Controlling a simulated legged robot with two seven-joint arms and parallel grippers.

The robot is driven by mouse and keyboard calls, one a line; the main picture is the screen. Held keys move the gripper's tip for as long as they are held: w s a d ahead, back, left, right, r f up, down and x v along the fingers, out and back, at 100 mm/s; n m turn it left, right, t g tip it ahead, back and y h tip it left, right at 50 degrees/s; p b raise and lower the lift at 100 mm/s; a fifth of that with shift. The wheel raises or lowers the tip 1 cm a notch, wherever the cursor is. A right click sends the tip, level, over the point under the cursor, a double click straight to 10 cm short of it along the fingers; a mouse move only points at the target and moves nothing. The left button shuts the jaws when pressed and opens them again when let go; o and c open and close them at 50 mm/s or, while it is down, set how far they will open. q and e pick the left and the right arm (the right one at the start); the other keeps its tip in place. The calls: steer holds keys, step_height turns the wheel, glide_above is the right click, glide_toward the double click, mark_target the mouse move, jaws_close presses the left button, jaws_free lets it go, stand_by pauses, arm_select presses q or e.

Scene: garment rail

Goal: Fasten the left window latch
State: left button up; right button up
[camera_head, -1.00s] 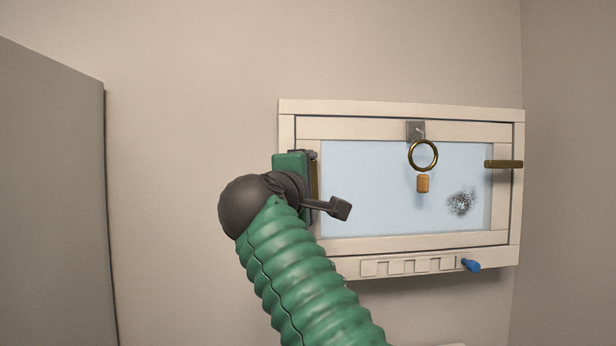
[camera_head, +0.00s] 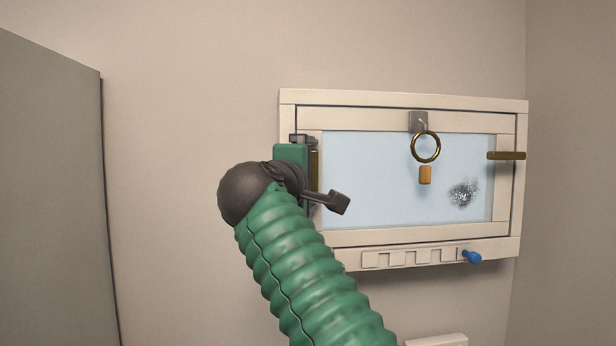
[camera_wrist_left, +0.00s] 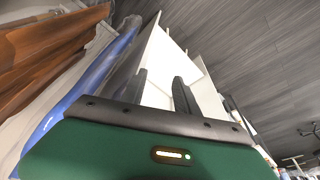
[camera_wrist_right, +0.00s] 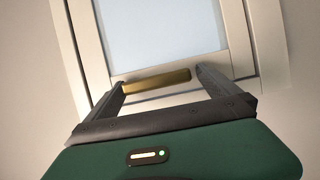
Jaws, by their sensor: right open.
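The left latch is a brass bar (camera_head: 314,172) at the left side of the window frame (camera_head: 400,98), mostly hidden behind my right gripper (camera_head: 304,165). In the right wrist view the brass latch (camera_wrist_right: 157,81) lies along the frame edge, roughly parallel to it. The open fingers of my right gripper (camera_wrist_right: 163,79) stand on either side of the bar, near its two ends. Whether they touch it I cannot tell. My left gripper (camera_wrist_left: 160,78) shows only in its own wrist view; its fingers are apart with nothing visible between them.
A second brass latch (camera_head: 506,156) lies crosswise on the right frame. A brass ring (camera_head: 425,147) and orange tag (camera_head: 425,175) hang before the glass. A blue peg (camera_head: 471,257) is on the sill. A grey panel (camera_head: 50,190) stands at left. Blue and brown garments (camera_wrist_left: 90,75) are near my left gripper.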

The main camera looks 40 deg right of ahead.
steer(key=shift+s+a, duration=0.25)
steer(key=b+v, duration=0.4)
steer(key=v, duration=1.2)
steer(key=shift+a, duration=0.25)
steer(key=shift+w+d, duration=0.1)
steer(key=shift+d, duration=0.15)
